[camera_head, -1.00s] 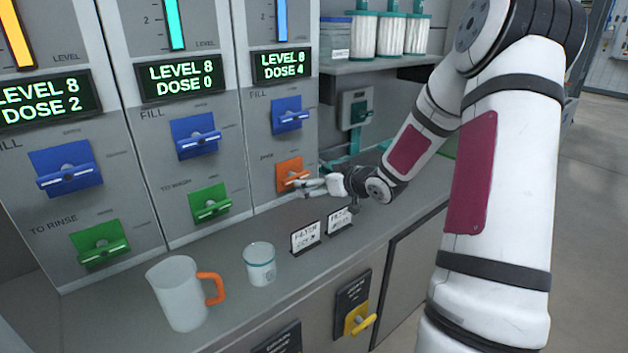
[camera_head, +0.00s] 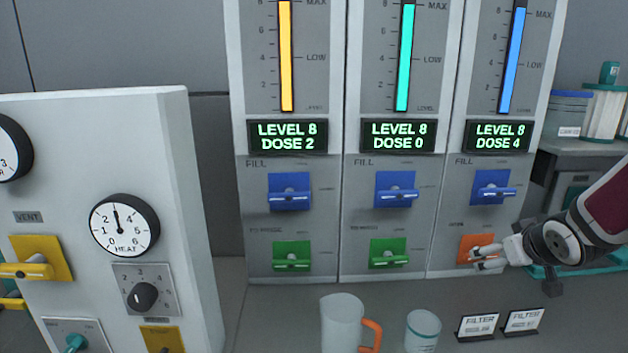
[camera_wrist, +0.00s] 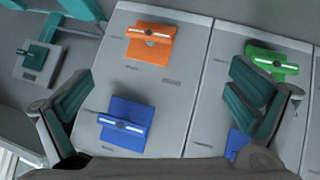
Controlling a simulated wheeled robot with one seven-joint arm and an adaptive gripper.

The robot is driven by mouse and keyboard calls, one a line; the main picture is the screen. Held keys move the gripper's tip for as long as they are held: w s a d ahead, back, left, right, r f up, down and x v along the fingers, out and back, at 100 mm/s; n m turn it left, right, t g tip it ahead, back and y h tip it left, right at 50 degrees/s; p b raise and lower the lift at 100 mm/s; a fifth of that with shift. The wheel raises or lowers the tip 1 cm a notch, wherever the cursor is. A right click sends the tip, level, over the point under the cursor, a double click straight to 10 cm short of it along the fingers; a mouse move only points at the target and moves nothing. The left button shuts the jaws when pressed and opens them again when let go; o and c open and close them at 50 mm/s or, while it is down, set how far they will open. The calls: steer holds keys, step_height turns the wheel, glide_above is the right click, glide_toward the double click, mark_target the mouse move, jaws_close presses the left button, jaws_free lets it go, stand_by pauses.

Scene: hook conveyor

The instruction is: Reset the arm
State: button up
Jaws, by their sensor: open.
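My gripper (camera_head: 488,257) is at the right in the head view, close to the orange lever switch (camera_head: 474,249) on the right-hand dispenser column. In the wrist view my gripper (camera_wrist: 160,105) is open with its two teal fingers wide apart and nothing between them but the panel behind. The orange switch (camera_wrist: 150,45) and a blue switch (camera_wrist: 125,124) show between the fingers there. A green switch (camera_wrist: 272,62) is partly behind the right finger. In the head view I cannot tell whether the fingers touch the orange switch.
A clear jug with orange handle (camera_head: 342,325) and a cup (camera_head: 422,332) stand on the counter below the columns. Two filter signs (camera_head: 478,325) stand right of them. A white panel with a heat dial (camera_head: 124,226) is at the left. A shelf holds canisters (camera_head: 605,112) at the right.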

steer(key=s+a+r+m+g+h+p, duration=0.1)
steer(key=s+a+r, duration=0.4)
steer(key=s, duration=0.2)
steer(key=s+a+r+g+p, duration=0.2)
steer(key=s+a+r, duration=0.3)
steer(key=s, duration=0.3)
steer(key=s+a+r+g+y+p, duration=0.1)
steer(key=s+a, duration=0.4)
steer(key=s, duration=0.4)
steer(key=s+a+g+y, duration=0.1)
steer(key=s+a+y, duration=0.1)
steer(key=s+a, duration=0.4)
steer(key=s, duration=0.3)
steer(key=shift+a+r+y+p, duration=0.15)
steer(key=shift+r+y+p, duration=0.15)
steer(key=shift+r+p, duration=0.1)
